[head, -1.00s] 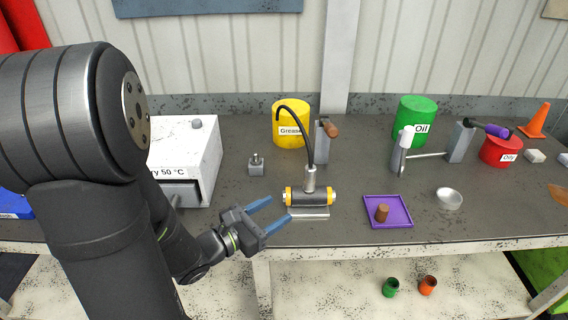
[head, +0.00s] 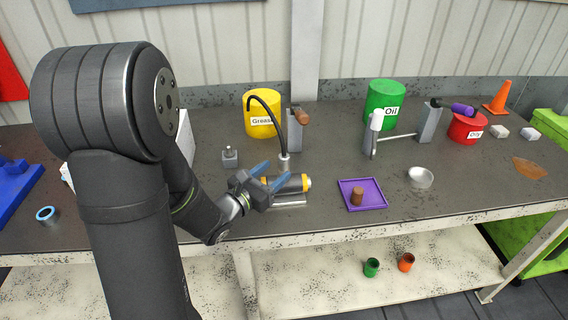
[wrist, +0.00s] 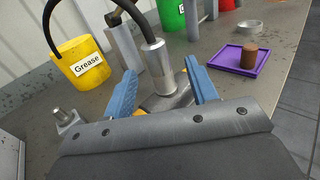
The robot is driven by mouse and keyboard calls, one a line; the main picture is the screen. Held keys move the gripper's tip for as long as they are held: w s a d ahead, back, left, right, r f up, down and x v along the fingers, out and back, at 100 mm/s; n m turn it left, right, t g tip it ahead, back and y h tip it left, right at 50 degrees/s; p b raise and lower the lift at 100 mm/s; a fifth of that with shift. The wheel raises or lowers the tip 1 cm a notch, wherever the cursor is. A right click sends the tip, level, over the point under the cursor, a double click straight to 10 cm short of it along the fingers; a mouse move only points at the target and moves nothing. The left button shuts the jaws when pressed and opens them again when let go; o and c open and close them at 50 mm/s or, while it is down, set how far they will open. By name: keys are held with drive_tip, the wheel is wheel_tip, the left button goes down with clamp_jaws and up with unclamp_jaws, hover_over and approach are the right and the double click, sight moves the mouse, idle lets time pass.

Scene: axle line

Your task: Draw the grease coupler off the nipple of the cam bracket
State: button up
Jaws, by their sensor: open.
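The grease coupler (head: 284,162) is a silver cylinder at the end of a black hose (head: 275,104). It stands upright on the cam bracket (head: 292,184), a dark cylinder with yellow bands on a grey base. The nipple is hidden under the coupler. My gripper (head: 275,176) is open and empty, its blue fingers pointing toward the coupler and overlapping the bracket's left part in the head view. In the wrist view the coupler (wrist: 158,66) rises between the two fingers, seemingly just beyond their tips; contact cannot be told. The bracket (wrist: 166,98) is partly hidden behind my gripper.
A yellow grease bucket (head: 262,122) and a grey post with a brown handle (head: 296,138) stand behind the coupler. A small grey block with a stud (head: 230,158) is to the left. A purple tray (head: 375,205) with a brown cylinder lies to the right.

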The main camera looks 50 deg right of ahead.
sight(284, 155)
drive_tip(key=d, duration=0.5)
drive_tip(key=shift+w+d+f, duration=0.15)
drive_tip(key=shift+w+d, duration=0.05)
drive_tip(key=shift+d, duration=0.1)
clamp_jaws()
drive_tip(key=shift+r, duration=0.95)
wheel_tip(284, 155, up, 2)
drive_tip(key=shift+r, duration=0.2)
drive_tip(key=s+a+r, duration=0.1)
drive_tip(key=s+r, duration=0.5)
drive_tip(key=s, duration=0.5)
drive_tip(key=shift+s+r, duration=0.3)
drive_tip(key=shift+r, duration=0.1)
